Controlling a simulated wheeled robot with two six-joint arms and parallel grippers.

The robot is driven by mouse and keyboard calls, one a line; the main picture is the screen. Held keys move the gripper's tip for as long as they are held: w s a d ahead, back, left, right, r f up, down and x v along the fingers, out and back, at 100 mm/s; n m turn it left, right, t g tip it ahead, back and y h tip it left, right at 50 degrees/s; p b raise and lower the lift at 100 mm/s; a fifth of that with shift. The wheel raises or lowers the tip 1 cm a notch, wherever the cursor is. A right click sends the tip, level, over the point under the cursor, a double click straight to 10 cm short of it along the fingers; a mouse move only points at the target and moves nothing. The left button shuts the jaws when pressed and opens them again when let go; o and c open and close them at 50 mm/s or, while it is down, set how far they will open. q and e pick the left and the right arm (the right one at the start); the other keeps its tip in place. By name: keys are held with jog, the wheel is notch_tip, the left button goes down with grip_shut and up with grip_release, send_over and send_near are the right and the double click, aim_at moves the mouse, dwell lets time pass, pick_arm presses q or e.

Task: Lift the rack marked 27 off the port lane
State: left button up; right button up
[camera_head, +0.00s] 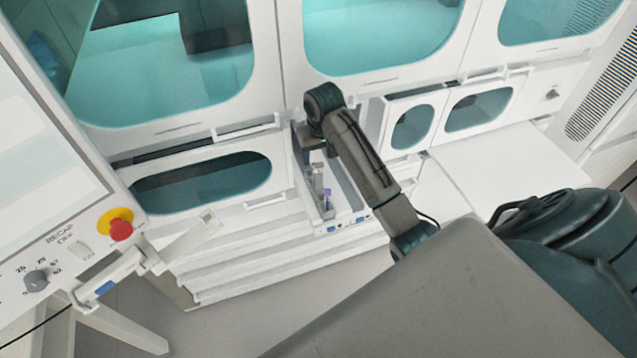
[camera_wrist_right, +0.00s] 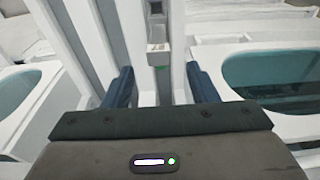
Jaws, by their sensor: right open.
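My right arm reaches down to a narrow white lane (camera_head: 347,190) in the front of the machine. A small grey upright piece with a purple part (camera_head: 327,200) stands in that lane, probably a rack with a tube; no number can be read on it. The right gripper (camera_wrist_right: 162,90) is open. Its two dark blue fingers stand apart, on either side of a pale strip. A grey block with a light label and a green mark (camera_wrist_right: 157,48) lies just beyond the fingertips, roughly between them; I cannot tell whether it is the rack. My left gripper is not in view.
Teal-windowed panels (camera_head: 200,185) flank the lane. A white flat shelf (camera_head: 500,165) is to its right. A console with a red stop button (camera_head: 121,230) stands at the left. White walls run close along the lane in the wrist view.

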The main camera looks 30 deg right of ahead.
aim_at(319, 165)
jog(key=shift+f+p, duration=0.35)
jog(key=shift+f, duration=0.1)
jog(key=f, duration=0.1)
jog(key=f+p, duration=0.1)
jog(key=f, duration=0.1)
jog(key=f+p, duration=0.1)
jog(key=shift+w+d+f, duration=0.15)
jog(key=shift+w+f, duration=0.05)
jog(key=shift+w, duration=0.05)
jog(key=shift+f, duration=0.25)
grip_shut()
jog(key=shift+r, duration=0.1)
